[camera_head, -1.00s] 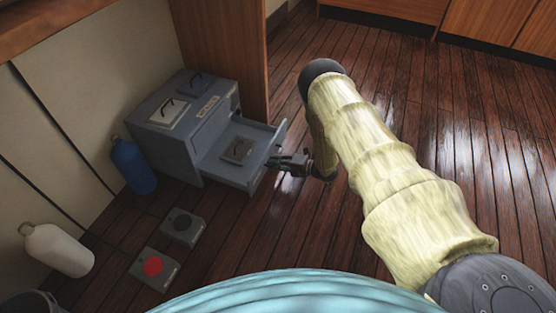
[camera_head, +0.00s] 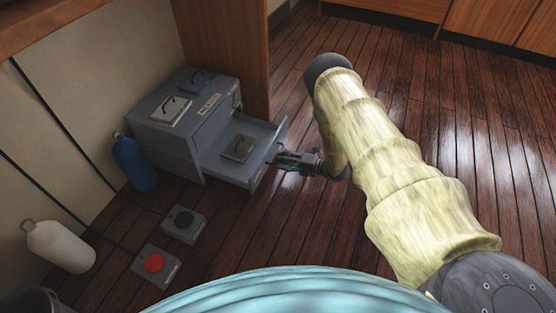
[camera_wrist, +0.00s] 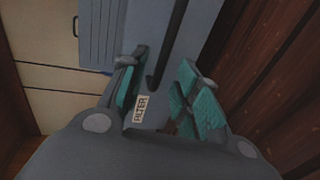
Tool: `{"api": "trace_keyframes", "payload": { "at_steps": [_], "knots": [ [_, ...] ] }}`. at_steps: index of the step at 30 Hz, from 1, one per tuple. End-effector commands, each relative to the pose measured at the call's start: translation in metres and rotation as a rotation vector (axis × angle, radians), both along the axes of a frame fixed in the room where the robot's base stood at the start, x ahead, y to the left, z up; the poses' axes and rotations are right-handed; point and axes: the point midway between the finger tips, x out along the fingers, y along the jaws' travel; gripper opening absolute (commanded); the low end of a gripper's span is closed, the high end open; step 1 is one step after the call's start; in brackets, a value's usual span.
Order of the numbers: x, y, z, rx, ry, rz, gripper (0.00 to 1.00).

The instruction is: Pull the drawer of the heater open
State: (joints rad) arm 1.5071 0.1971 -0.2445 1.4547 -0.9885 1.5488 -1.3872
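The heater is a grey box-shaped cabinet (camera_head: 172,142) against the wall at the left. Its drawer (camera_head: 255,172) is pulled out to the right and holds a small grey lidded block with a dark handle (camera_head: 240,147). My gripper (camera_head: 277,158) is at the drawer's front face. In the wrist view, my gripper (camera_wrist: 160,92) has its teal-padded fingers apart, with a dark handle bar (camera_wrist: 176,32) running between them; whether they touch it is unclear. A label partly readable as "ALTER" (camera_wrist: 140,108) shows on the drawer face.
The wooden floor (camera_head: 440,120) at the right is clear.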

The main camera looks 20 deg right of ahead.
Motion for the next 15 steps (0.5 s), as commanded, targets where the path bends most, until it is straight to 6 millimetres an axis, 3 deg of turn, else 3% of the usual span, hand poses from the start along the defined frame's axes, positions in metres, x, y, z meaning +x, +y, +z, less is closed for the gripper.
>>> {"api": "trace_keyframes", "payload": {
  "at_steps": [6,15],
  "knots": [
    [-0.029,-0.029,0.008,0.0,0.003,0.0,0.32],
    [-0.055,-0.055,0.015,0.0,0.002,0.001,0.32]
  ]
}}
